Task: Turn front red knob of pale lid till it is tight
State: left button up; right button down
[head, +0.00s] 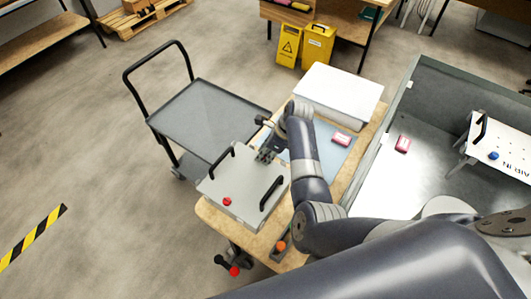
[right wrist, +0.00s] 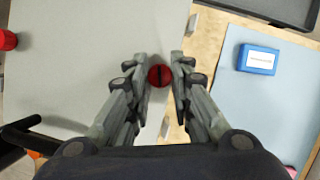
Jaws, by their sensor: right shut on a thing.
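The pale lid (head: 240,192) lies on the wooden table and carries two black handles. One red knob (head: 227,201) stands on its near-left part; a red knob also shows at the left edge of the right wrist view (right wrist: 7,40). My right gripper (head: 265,156) is at the lid's far edge, pointing down. In the right wrist view, its fingers (right wrist: 160,78) are shut on another red knob (right wrist: 160,75) with a dark slot, one finger on each side. The arm and gripper hide this knob in the head view. My left gripper is not in view.
A blue mat (head: 339,159) with a pink box (head: 340,139) lies right of the lid. A blue box (right wrist: 258,59) also lies on the mat. A white case (head: 340,93) stands behind. A grey cart (head: 208,115) stands close to the table's far-left side.

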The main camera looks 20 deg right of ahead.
jog(key=shift+w+r, duration=0.35)
jog(key=c, duration=1.5)
grip_release()
jog(key=shift+o, duration=0.4)
jog(key=shift+s+f, duration=0.1)
jog(key=shift+s, duration=0.05)
jog(key=shift+s+d+r, duration=0.15)
jog(key=shift+r, duration=0.2)
jog(key=v, duration=0.2)
jog(key=shift+s+d+r, duration=0.1)
jog(key=shift+d+r, duration=0.05)
jog(key=shift+d, duration=0.1)
jog(key=s+d, duration=0.7)
jog(key=d, duration=0.2)
